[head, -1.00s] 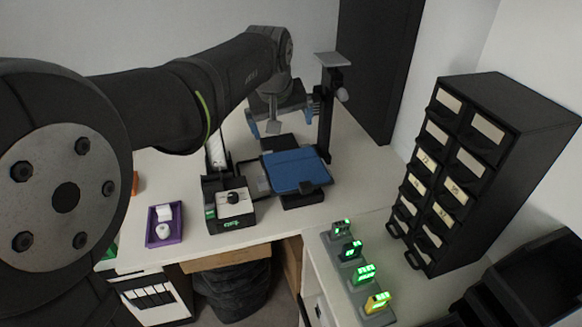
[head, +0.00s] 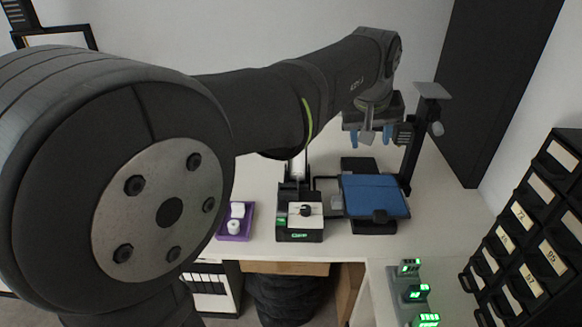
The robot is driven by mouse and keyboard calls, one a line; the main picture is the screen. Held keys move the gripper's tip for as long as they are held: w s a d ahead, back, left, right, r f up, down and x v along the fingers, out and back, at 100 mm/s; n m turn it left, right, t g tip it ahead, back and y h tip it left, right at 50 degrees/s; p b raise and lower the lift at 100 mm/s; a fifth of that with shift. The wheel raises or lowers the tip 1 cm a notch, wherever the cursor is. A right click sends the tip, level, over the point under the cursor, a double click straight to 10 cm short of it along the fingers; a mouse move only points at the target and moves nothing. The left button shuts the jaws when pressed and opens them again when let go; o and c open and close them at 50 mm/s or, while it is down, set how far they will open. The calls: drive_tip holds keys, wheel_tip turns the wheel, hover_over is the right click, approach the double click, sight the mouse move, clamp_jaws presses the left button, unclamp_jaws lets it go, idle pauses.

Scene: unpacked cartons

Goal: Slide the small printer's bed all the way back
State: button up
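The small printer has a dark upright column (head: 413,145) on its right side and a blue bed (head: 374,194). My gripper (head: 370,136) is above and behind the bed, left of the column. Its two blue fingers are apart with nothing seen between them. It looks clear of the bed, but the exact height gap is hard to tell.
A black box with a knob and green display (head: 303,220) stands left of the bed. A purple tray (head: 236,222) holds white pieces. Lit green devices (head: 417,291) and a black drawer cabinet (head: 536,235) are at the right. Some bare white tabletop (head: 447,220) lies right of the printer.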

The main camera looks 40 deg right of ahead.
drive_tip(key=w+n, duration=0.1)
drive_tip(key=n, duration=0.2)
drive_tip(key=n+g+y, duration=0.1)
drive_tip(key=n+y, duration=0.3)
drive_tip(key=n, duration=1.1)
approach(337, 199)
wheel_tip(337, 199, down, 9)
drive_tip(key=shift+w+d+f, duration=0.1)
drive_tip(key=shift+d, duration=0.1)
